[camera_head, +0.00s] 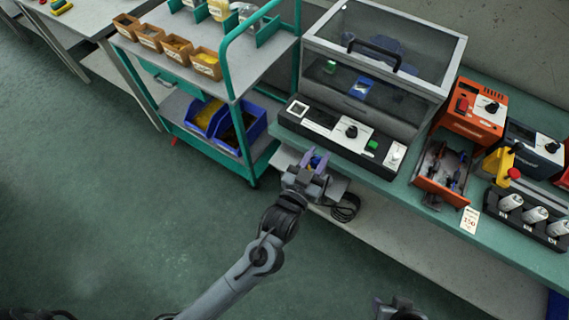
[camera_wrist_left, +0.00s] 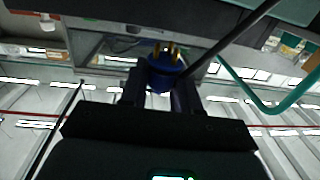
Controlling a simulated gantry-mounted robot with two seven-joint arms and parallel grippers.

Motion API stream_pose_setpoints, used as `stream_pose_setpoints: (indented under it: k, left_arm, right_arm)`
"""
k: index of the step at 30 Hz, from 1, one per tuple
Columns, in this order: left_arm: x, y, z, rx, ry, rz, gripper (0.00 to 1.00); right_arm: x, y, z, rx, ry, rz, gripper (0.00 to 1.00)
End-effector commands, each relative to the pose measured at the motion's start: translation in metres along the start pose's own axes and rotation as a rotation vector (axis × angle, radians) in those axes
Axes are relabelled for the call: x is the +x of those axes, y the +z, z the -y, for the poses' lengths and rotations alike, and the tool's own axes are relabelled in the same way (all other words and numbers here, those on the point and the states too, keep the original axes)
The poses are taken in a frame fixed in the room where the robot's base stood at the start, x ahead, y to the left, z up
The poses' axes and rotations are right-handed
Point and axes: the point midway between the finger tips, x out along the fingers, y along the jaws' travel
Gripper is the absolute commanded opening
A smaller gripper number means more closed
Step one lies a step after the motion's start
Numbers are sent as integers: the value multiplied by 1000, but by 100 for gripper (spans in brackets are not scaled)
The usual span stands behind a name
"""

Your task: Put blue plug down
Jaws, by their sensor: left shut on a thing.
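The blue plug (camera_wrist_left: 163,74) with brass-coloured pins is between the fingers of my left gripper (camera_wrist_left: 160,92) in the left wrist view. In the head view my left gripper (camera_head: 314,166) is shut on it, and only a small blue bit of the plug (camera_head: 318,159) shows. The gripper is in front of the bench edge, just below the black control panel (camera_head: 340,136) of the clear-covered tester. Whether the plug touches anything is hard to tell. Part of my right gripper (camera_head: 398,308) shows at the bottom edge; its fingers are not clear.
The clear-covered box (camera_head: 385,55) stands behind the panel. An orange tray (camera_head: 440,175) with dark parts and a black rack (camera_head: 528,220) of white cylinders are to the right. A green cart (camera_head: 245,70) with bins is to the left. A coiled black cable (camera_head: 345,208) lies below the bench top.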

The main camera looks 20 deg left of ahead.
Motion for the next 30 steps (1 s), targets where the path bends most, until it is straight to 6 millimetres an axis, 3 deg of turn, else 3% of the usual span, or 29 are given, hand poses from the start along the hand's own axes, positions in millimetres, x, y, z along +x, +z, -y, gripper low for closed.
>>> stream_pose_setpoints:
  k: [15,21,26,30]
  left_arm:
    - [27,60,89,4,-2,1,0]
    - [32,69,106,1,-2,0,0]
    - [33,74,108,0,-1,2,0]
    - [33,89,108,0,-1,1,0]
  right_arm:
    - [31,8,2,3,-2,-5,46]
    - [35,10,0,-3,3,-4,46]
    - [37,11,-1,-7,6,-3,46]
    - [45,14,0,-7,6,-3,46]
